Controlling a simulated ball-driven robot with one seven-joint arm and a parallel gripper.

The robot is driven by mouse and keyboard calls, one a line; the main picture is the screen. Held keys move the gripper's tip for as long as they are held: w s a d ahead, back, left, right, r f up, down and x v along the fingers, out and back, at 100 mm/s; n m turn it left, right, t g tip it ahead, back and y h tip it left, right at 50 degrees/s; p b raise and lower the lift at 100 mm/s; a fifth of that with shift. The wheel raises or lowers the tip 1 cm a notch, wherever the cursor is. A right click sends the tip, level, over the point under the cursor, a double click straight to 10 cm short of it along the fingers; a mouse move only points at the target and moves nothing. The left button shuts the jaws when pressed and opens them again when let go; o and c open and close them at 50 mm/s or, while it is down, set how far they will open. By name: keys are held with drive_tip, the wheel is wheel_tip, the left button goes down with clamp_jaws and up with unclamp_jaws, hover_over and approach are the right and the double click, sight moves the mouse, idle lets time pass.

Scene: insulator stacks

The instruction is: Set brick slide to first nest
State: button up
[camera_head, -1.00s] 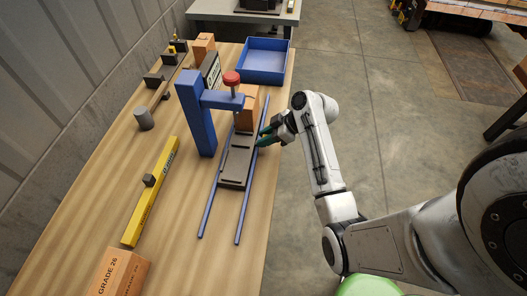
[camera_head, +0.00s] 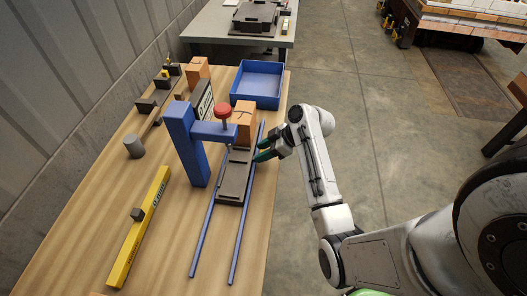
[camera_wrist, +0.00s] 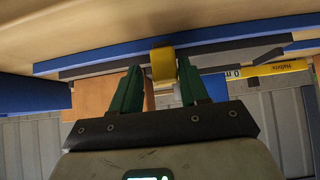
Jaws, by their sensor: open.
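A dark slide (camera_head: 233,183) lies on two blue rails (camera_head: 241,235) below the blue press arm with its red knob (camera_head: 222,111). An orange brick (camera_head: 245,117) stands at the slide's far end, behind the press arm; whether it rests on the slide is hard to tell. My gripper (camera_head: 260,152) is at the slide's right side. In the wrist view its green fingers (camera_wrist: 158,90) are apart, with a yellow knob (camera_wrist: 163,64) on the dark slide edge showing between their tips. I cannot tell whether they touch it. No nests are clearly identifiable.
A blue tray (camera_head: 257,83) sits at the far right of the table. Another orange brick (camera_head: 198,71) stands farther back.

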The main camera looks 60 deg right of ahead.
drive_tip(key=shift+o, duration=0.8)
drive_tip(key=v, duration=1.1)
drive_tip(key=shift+b, duration=0.45)
drive_tip(key=shift+f, duration=0.1)
drive_tip(key=w+a+f+g, duration=0.1)
drive_tip(key=a, duration=0.3)
drive_tip(key=a+f+m+g, duration=0.1)
drive_tip(key=a, duration=0.3)
drive_tip(key=w+a+f+h, duration=0.1)
drive_tip(key=a+f, duration=0.1)
drive_tip(key=a, duration=0.3)
drive_tip(key=shift+w+m+g, duration=0.35)
drive_tip(key=shift+m+g, duration=0.05)
drive_tip(key=s+a+m+h, duration=0.2)
drive_tip(key=a, duration=1.1)
drive_tip(key=s+d+f+g, duration=0.1)
drive_tip(key=s+f+g, duration=0.3)
drive_tip(key=s, duration=0.7)
drive_tip(key=shift+f+m+g, duration=0.3)
drive_tip(key=shift+f+m, duration=0.1)
drive_tip(key=shift+f, duration=0.3)
